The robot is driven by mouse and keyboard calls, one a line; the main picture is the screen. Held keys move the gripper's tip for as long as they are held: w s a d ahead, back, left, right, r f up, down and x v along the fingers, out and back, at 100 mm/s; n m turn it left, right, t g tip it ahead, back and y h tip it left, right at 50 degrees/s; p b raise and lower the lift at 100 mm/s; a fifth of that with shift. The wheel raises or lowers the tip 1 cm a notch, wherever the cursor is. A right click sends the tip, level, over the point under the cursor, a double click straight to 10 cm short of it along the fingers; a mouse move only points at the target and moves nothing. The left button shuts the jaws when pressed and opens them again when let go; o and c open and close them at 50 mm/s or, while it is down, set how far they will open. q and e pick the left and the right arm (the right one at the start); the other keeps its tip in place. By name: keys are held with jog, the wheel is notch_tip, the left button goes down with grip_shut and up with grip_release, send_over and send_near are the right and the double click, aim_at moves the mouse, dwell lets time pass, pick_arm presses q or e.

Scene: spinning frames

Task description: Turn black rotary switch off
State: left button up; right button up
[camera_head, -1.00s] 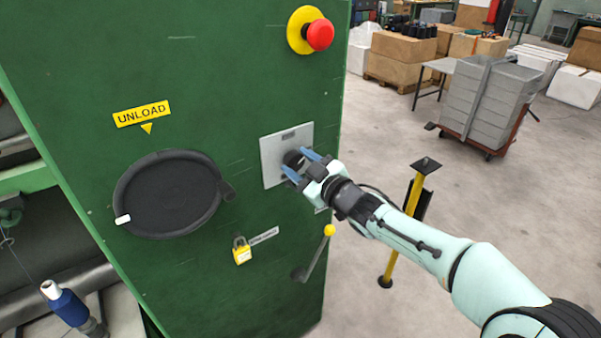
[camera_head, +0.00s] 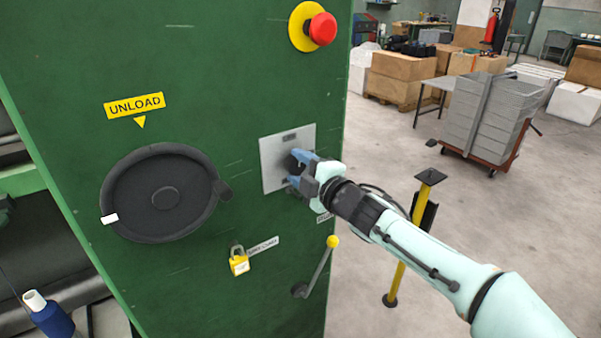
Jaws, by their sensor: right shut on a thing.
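The black rotary switch (camera_head: 292,161) sits on a grey metal plate (camera_head: 273,167) on the front of the green cabinet. My right gripper (camera_head: 297,169) reaches in from the right, its blue fingers closed on the switch. The fingers and wrist hide most of the switch, so its pointing direction cannot be made out. My left gripper is not in view.
The green cabinet (camera_head: 215,80) also bears a red emergency button (camera_head: 322,29), a black handwheel (camera_head: 160,195), a yellow padlock (camera_head: 239,263) and a yellow-knobbed lever (camera_head: 319,268). A yellow post (camera_head: 405,245) stands right of the cabinet, beneath my right arm.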

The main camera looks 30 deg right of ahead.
jog(key=shift+n, duration=0.6)
jog(key=o, duration=1)
jog(key=s, duration=0.4)
jog(key=s+p, duration=0.1)
jog(key=s, duration=0.4)
jog(key=s+d, duration=0.1)
jog(key=s, duration=0.3)
jog(key=shift+s+r+p, duration=0.15)
jog(key=shift+r+p, duration=0.2)
jog(key=shift+r, duration=0.05)
